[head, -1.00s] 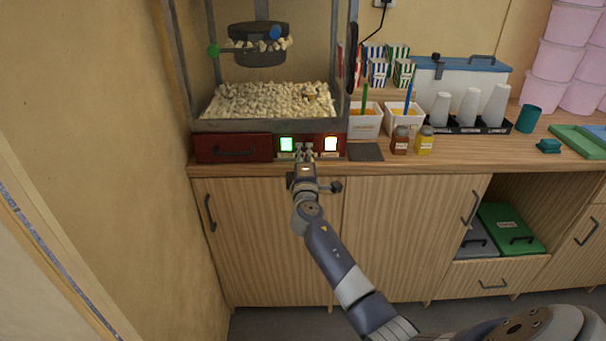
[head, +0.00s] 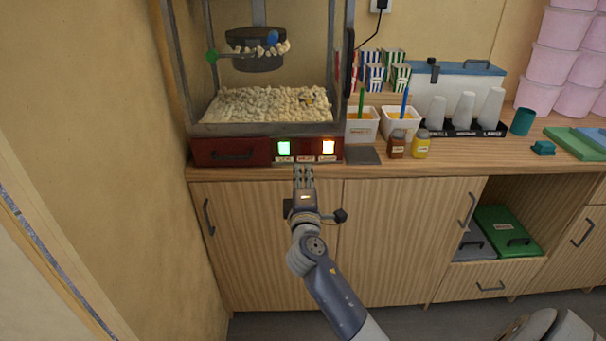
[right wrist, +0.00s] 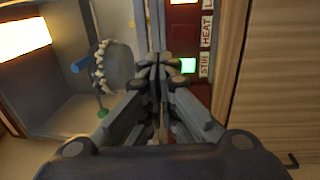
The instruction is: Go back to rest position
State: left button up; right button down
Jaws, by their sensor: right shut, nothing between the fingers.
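My right gripper (head: 304,172) is shut and empty in the head view. It is in front of the counter edge, just below the popcorn machine's red control panel (head: 306,149). In the right wrist view its closed fingers (right wrist: 160,72) point toward the panel, near a lit green switch (right wrist: 187,65). In the head view the green switch (head: 284,148) and a yellowish switch (head: 328,147) are lit, with a dark one between them. The popcorn machine (head: 265,129) holds a heap of popcorn (head: 268,104) under its kettle (head: 256,48). My left gripper is not in view.
On the counter right of the machine stand two white tubs (head: 361,126), (head: 399,122), two shaker jars (head: 397,144), (head: 421,144) and a cup holder (head: 463,130). Cabinet doors (head: 400,240) are below. A wall (head: 150,180) is close on the left.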

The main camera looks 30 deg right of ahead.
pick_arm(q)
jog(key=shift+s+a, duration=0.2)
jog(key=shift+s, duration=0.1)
